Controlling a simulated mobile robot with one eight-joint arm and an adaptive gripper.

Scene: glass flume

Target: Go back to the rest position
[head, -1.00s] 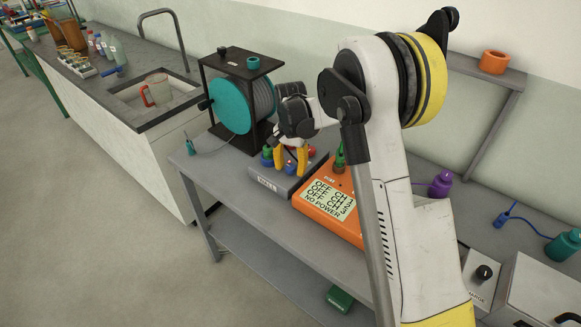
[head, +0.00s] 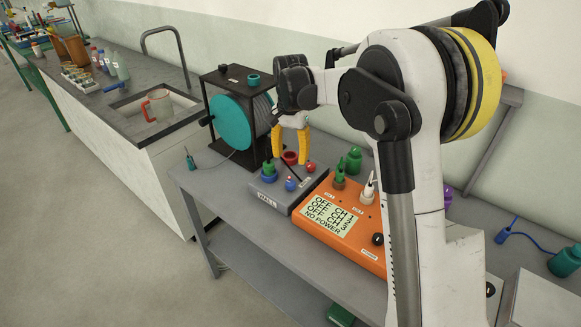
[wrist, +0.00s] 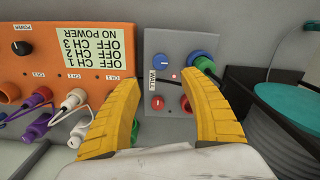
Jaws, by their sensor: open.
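My gripper (head: 289,158) is open and empty. Its yellow fingers hang above the grey box marked WALL (head: 268,197), with a gap below the tips. In the wrist view the fingers (wrist: 160,80) spread over the same box (wrist: 165,127), which carries a blue socket, red parts and a green plug (wrist: 203,64).
The orange unit (head: 315,232) beside the box reads OFF on its channels and NO POWER. Plugs stand in it, including a white one (head: 369,188). A teal cable reel (head: 232,122) in a dark frame stands close behind my gripper. The floor at left is clear.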

